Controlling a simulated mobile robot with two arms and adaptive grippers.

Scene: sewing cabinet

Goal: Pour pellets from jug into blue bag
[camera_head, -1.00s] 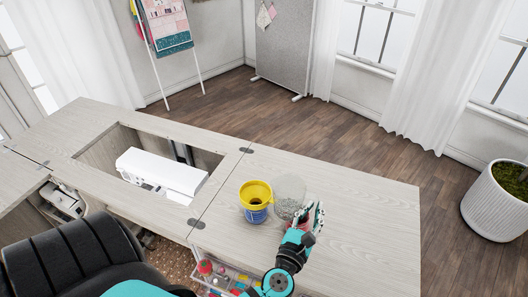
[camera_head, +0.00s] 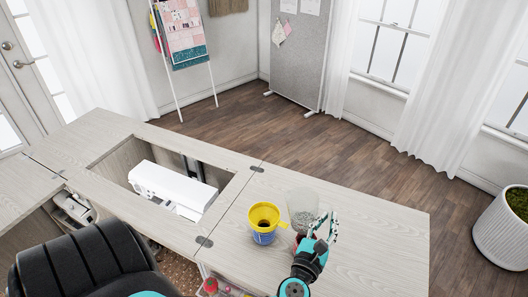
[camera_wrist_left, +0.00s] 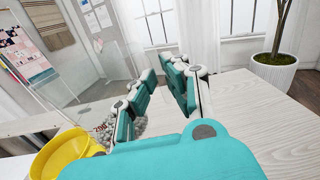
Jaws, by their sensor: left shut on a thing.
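The clear jug (camera_head: 303,207) with grey pellets stands nearly upright to the right of the blue bag (camera_head: 263,237) in the head view. A yellow funnel (camera_head: 264,214) sits in the top of the bag. My left gripper (camera_head: 325,228) is at the jug's right side and shut on it; the exact grip is partly hidden. In the left wrist view, the fingers (camera_wrist_left: 168,85) reach to the jug (camera_wrist_left: 105,60), with pellets (camera_wrist_left: 137,126) low in it. The funnel (camera_wrist_left: 65,155) shows at lower left. My right gripper is out of view.
The wooden table (camera_head: 380,245) is clear to the right. A white sewing machine (camera_head: 175,187) sits in a recess at left. A black chair (camera_head: 80,250) stands in front. A tray of small items (camera_head: 215,288) is below the table's front edge.

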